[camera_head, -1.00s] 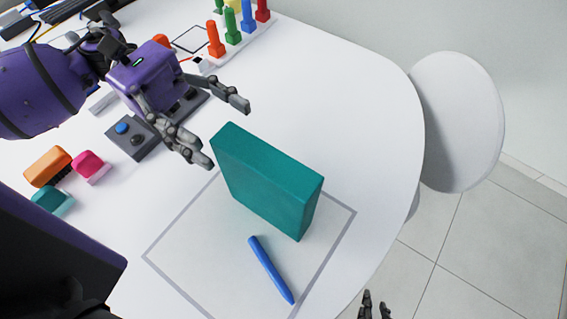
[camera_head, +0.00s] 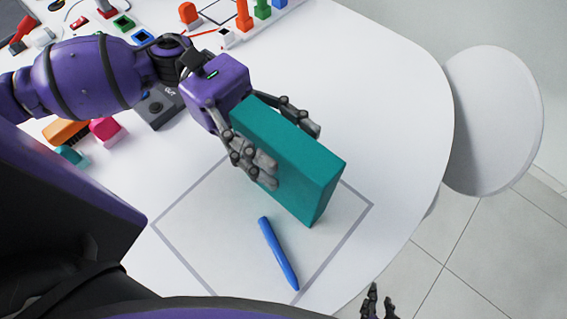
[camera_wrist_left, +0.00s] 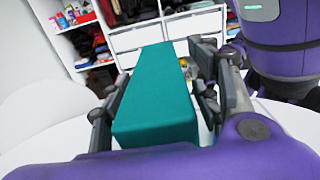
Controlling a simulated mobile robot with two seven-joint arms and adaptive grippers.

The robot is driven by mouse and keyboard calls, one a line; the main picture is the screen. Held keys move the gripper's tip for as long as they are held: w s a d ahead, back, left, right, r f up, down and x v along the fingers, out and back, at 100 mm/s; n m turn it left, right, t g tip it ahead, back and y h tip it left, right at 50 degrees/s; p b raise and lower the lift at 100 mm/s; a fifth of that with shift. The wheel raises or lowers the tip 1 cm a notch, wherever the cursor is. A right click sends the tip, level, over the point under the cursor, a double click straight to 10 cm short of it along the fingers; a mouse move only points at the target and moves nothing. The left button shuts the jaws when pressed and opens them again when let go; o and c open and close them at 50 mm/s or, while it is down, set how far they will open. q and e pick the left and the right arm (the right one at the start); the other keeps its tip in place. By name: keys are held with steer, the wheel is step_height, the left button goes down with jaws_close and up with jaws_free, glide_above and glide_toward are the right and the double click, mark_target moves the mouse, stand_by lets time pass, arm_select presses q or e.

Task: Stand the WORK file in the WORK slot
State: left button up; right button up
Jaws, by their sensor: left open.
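A teal box-shaped file (camera_head: 290,160) stands upright on the white table; no label on it can be read, so I cannot tell if it is the WORK file. My left gripper (camera_head: 287,150) is open around it, one finger on each broad side. In the left wrist view the teal file (camera_wrist_left: 158,95) lies between the two spread fingers, with a small gap at the right finger. Fingertips of my right gripper (camera_head: 376,303) show at the bottom edge, away from the file; their state is unclear. No WORK slot can be made out.
A blue pen (camera_head: 278,253) lies inside the grey outlined square (camera_head: 200,245) in front of the file. Coloured blocks, a button box (camera_head: 158,108) and pegs (camera_head: 262,10) are at the left and back. A white stool (camera_head: 495,120) stands right. Shelves (camera_wrist_left: 75,20) show in the wrist view.

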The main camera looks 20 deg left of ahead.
arm_select(q)
steer(key=shift+s+d, duration=0.1)
steer(key=shift+d, duration=0.15)
jaws_close()
stand_by(0.5)
